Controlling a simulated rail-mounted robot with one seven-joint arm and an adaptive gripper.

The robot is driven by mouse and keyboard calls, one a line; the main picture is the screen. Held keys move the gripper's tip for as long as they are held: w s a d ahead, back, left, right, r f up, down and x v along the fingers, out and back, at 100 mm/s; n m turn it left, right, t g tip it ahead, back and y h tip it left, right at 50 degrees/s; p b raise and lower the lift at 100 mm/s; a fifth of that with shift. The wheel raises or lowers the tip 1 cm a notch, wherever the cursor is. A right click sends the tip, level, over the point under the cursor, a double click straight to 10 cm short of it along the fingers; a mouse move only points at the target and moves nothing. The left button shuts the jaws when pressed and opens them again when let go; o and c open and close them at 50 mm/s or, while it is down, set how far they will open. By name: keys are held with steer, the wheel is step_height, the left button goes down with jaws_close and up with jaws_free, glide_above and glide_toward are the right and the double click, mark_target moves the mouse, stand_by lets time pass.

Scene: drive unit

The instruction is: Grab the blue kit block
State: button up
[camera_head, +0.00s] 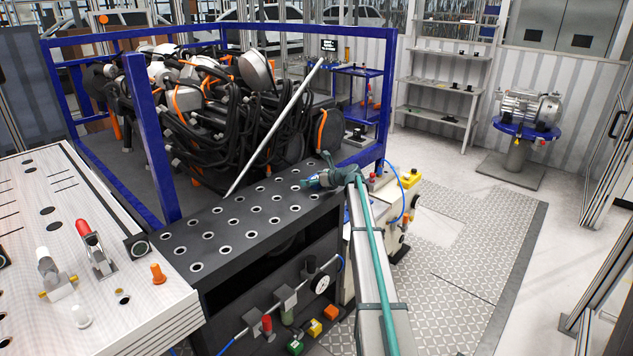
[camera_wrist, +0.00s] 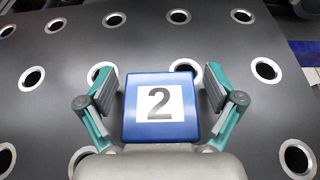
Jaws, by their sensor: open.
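The blue kit block (camera_wrist: 130,103) is in the middle of the wrist view. It has a square blue top with a white label bearing a black "2". It appears to rest on the dark perforated plate (camera_wrist: 55,100). My gripper (camera_wrist: 160,85) is open, with one teal-and-grey finger on each side of the block. A narrow gap shows between each finger and the block. In the head view my gripper (camera_head: 318,180) is low over the far right end of the dark plate (camera_head: 232,236). There the block cannot be told clearly from the gripper.
A blue frame (camera_head: 150,140) and a large machine with black cables (camera_head: 215,110) stand behind the plate. A grey slanted bar (camera_head: 275,130) leans near it. A white perforated table (camera_head: 110,270) with clamps is at the left. Open floor (camera_head: 470,230) lies to the right.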

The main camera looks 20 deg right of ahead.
steer(key=shift+s, duration=0.1)
steer(key=c, duration=1.5)
steer(key=shift+r, duration=0.2)
